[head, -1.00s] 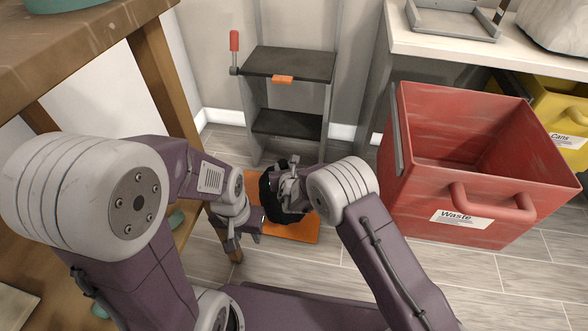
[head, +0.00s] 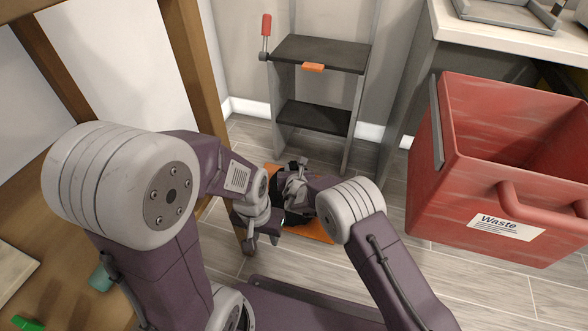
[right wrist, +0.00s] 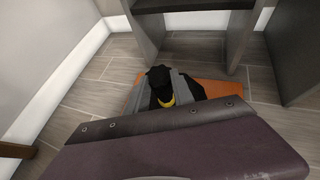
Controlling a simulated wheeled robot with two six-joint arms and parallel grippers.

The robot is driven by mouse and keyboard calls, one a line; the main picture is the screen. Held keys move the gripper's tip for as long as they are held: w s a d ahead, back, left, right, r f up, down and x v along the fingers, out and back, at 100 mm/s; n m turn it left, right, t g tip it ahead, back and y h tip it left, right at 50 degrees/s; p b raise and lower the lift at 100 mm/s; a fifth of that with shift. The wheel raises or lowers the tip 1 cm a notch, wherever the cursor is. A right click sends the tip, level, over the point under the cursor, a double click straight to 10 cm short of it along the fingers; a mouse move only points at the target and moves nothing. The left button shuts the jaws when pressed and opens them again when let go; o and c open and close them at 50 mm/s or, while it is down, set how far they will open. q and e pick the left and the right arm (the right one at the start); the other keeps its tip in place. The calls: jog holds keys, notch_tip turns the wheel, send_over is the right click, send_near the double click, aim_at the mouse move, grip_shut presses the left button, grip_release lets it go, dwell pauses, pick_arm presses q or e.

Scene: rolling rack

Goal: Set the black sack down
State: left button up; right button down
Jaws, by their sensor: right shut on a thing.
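The black sack (head: 293,217) is mostly hidden behind my arms in the head view. It is over the orange mat (head: 318,231) on the floor; I cannot tell whether it touches the mat. My right gripper (head: 294,178) is shut on the sack. The right wrist view shows the sack's black top (right wrist: 160,76) between grey fingers, with a yellow patch (right wrist: 167,102) and the orange mat (right wrist: 212,88) behind. My left gripper (head: 262,242) is left of the sack, fingers apart and empty, pointing down.
A dark step rack (head: 318,52) with an orange tab and a red handle stands behind the mat. A red Waste bin (head: 470,195) stands to the right. A wooden bench post (head: 190,60) rises at the left, close to my left arm.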

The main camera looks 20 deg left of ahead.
jog(key=c, duration=1.1)
grip_release()
jog(key=shift+s+r, duration=0.15)
jog(key=shift+r, duration=0.15)
jog(key=p+v, duration=0.8)
jog(key=v, duration=0.3)
jog(key=shift+s+d, duration=0.2)
jog(key=shift+s, duration=0.1)
